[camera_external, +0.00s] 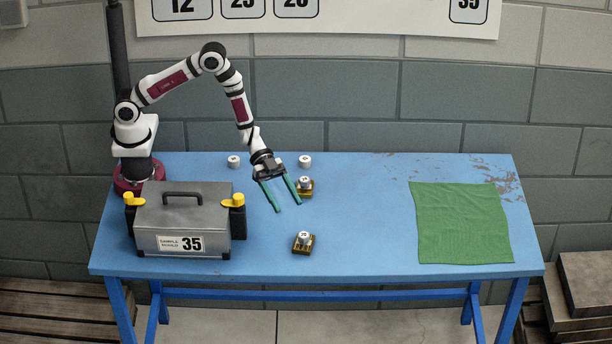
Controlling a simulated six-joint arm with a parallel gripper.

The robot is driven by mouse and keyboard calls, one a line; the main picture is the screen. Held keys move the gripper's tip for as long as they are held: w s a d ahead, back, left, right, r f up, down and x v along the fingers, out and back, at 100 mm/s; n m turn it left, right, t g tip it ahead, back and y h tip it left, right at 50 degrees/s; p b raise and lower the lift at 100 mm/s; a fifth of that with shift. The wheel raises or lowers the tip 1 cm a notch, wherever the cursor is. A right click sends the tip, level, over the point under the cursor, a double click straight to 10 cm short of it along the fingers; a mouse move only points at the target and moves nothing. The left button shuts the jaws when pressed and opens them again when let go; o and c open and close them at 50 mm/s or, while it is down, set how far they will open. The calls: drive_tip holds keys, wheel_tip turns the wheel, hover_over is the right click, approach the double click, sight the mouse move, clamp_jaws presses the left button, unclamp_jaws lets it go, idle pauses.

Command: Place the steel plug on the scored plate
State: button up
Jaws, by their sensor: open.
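Small pale cylinders with dark marks on top stand on the blue table. One (234,161) is at the back left and one (305,160) at the back middle. Another (304,236) sits upright on a brassy block (304,250) near the front. A fourth piece (305,181) sits on a second brassy block (306,193). I cannot tell which is the steel plug or the scored plate; scoring is too small to see. My gripper (288,207), with long green fingers, is open and empty, its right finger overlapping the second block's left side in the picture.
A grey metal mould case (184,210) with yellow latches and label 35 stands at the left of the blue table (360,220). A green cloth (460,222) lies flat at the right. The table between the blocks and the cloth is clear.

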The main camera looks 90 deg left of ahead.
drive_tip(key=s+a+r+n+t+y, duration=0.1)
drive_tip(key=a+r+n+y, duration=0.1)
drive_tip(key=a+r+y, duration=0.5)
drive_tip(key=a+r+n+y, duration=0.1)
drive_tip(key=a+r+y, duration=0.3)
drive_tip(key=a, duration=0.5)
drive_tip(key=s+a+r+n+g+y, duration=0.1)
drive_tip(key=s+g, duration=0.1)
drive_tip(key=s, duration=0.8)
drive_tip(key=s+a+r+n+g, duration=0.1)
drive_tip(key=s+a+r+g, duration=0.1)
drive_tip(key=s, duration=0.9)
drive_tip(key=s+a+r+n+g+y, duration=0.1)
drive_tip(key=s+g, duration=0.3)
drive_tip(key=s, duration=0.7)
drive_tip(key=shift+a+r+y, duration=0.3)
drive_tip(key=shift+a+r, duration=0.05)
drive_tip(key=shift+r, duration=0.1)
